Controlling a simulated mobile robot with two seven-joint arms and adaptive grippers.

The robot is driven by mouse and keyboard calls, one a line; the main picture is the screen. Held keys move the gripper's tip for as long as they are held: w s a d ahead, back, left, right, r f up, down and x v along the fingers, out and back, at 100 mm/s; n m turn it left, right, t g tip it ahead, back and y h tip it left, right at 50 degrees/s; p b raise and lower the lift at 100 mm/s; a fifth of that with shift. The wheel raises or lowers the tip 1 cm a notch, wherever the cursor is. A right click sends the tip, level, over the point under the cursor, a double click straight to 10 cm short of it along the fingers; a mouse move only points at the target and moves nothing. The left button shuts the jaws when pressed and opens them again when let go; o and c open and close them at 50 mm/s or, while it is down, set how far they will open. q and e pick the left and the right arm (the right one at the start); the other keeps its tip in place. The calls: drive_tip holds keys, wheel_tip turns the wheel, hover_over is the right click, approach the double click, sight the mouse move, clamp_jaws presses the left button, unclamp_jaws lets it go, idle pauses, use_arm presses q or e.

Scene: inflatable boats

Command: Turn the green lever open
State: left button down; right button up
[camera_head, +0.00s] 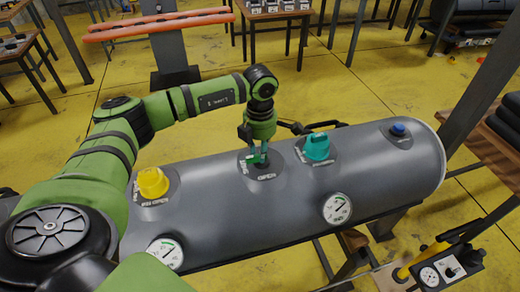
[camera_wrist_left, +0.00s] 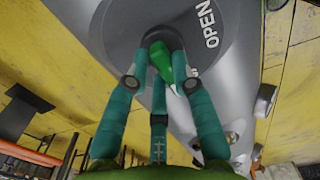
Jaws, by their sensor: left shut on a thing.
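The green lever (camera_head: 253,158) sits on a round dark plate on top of a grey tank (camera_head: 235,215). The plate has an "OPEN" label in front of the lever. My left gripper (camera_head: 258,152) reaches down onto the lever from above, and its fingers hide part of it. In the left wrist view the green lever (camera_wrist_left: 179,67) shows between the teal fingers of the gripper (camera_wrist_left: 165,60), which are shut on it. The "OPEN" lettering is beside it at the upper right. My right gripper is not in view.
A yellow knob (camera_head: 153,183) stands left of the lever and a teal knob (camera_head: 317,147) right of it. A blue button (camera_head: 398,129) is near the tank's right end. Two gauges, left (camera_head: 165,252) and right (camera_head: 337,208), face forward. Tables stand behind on yellow floor.

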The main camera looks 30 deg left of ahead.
use_arm(q)
drive_tip(key=n+b, duration=0.2)
drive_tip(key=n, duration=0.1)
drive_tip(key=shift+f+n, duration=0.15)
drive_tip(key=shift+n, duration=0.25)
drive_tip(key=n+b, duration=0.2)
drive_tip(key=n, duration=0.2)
drive_tip(key=shift+s+n, duration=0.15)
drive_tip(key=shift+n, duration=0.15)
drive_tip(key=n+b, duration=0.1)
drive_tip(key=n, duration=0.3)
drive_tip(key=shift+s+d, duration=0.1)
drive_tip(key=shift+d, duration=0.05)
drive_tip(key=n, duration=0.2)
drive_tip(key=n+b, duration=0.1)
drive_tip(key=n, duration=0.2)
drive_tip(key=shift+d+r, duration=0.1)
drive_tip(key=shift+r, duration=0.1)
drive_tip(key=shift+n, duration=0.4)
drive_tip(key=c, duration=1)
unclamp_jaws()
drive_tip(key=shift+c, duration=0.2)
